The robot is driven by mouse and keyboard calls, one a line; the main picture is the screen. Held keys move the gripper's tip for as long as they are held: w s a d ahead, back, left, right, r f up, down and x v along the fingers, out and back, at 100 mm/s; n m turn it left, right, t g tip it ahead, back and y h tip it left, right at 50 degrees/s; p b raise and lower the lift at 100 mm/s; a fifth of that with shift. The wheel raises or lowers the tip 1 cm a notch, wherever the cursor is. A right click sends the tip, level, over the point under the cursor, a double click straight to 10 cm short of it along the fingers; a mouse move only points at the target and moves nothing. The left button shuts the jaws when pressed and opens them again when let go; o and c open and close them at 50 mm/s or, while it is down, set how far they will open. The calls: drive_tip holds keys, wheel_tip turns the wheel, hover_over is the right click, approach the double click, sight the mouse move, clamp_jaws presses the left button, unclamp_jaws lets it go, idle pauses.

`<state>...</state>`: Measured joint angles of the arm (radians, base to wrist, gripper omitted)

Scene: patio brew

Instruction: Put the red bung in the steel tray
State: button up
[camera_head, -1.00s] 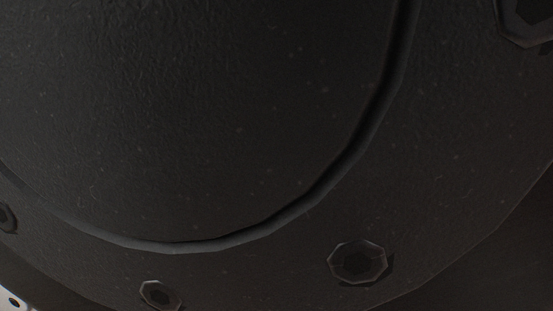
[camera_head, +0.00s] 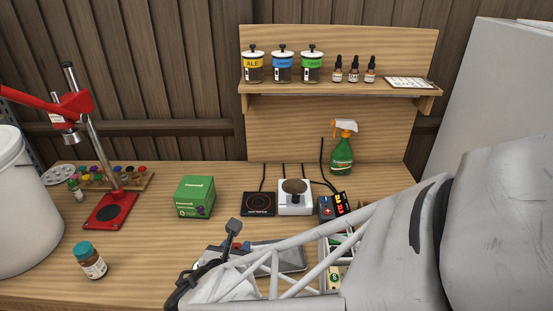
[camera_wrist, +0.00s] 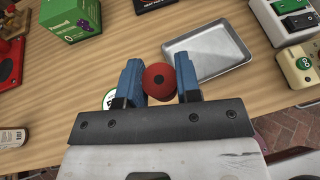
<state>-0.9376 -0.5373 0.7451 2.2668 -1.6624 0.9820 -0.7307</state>
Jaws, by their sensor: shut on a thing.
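The red bung (camera_wrist: 158,88) is a small round stopper with a dark hole on its face, seen in the wrist view. My gripper (camera_wrist: 159,78) is shut on it, with a blue finger pressed to each side. The bung appears to be above the wooden tabletop, near its front edge. The steel tray (camera_wrist: 215,52) is a shallow, empty rectangular tray just ahead and to the right of the bung. In the head view, my arm covers the bung and much of the tray (camera_head: 291,257).
A green box (camera_wrist: 72,18) lies to the upper left in the wrist view. A white switch unit (camera_wrist: 268,18) and a cream box with a green button (camera_wrist: 290,63) stand right of the tray. A brown bottle (camera_head: 91,262) and red press (camera_head: 108,212) stand left.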

drive_tip(key=s+d+f, duration=0.2)
drive_tip(key=s+d, duration=0.3)
drive_tip(key=d, duration=0.1)
drive_tip(key=s+d+f, duration=0.3)
drive_tip(key=s+d, duration=0.2)
drive_tip(key=d, duration=0.1)
drive_tip(key=shift+d+f, duration=0.35)
drive_tip(key=shift+w+a, duration=0.1)
drive_tip(key=shift+w, duration=0.1)
drive_tip(key=w+a, duration=0.2)
drive_tip(key=w, duration=0.2)
drive_tip(key=w+a+f, duration=0.1)
drive_tip(key=w+a, duration=0.1)
drive_tip(key=w, duration=0.3)
drive_tip(key=w+a, duration=0.2)
drive_tip(key=w, duration=0.2)
drive_tip(key=shift+w+a+f, duration=0.15)
drive_tip(key=shift+w+f, duration=0.05)
drive_tip(key=shift+w, duration=0.05)
drive_tip(key=shift+w+a, duration=0.2)
drive_tip(key=shift+w, duration=0.15)
drive_tip(key=shift+f, duration=1.8)
drive_tip(key=shift+f, duration=0.2)
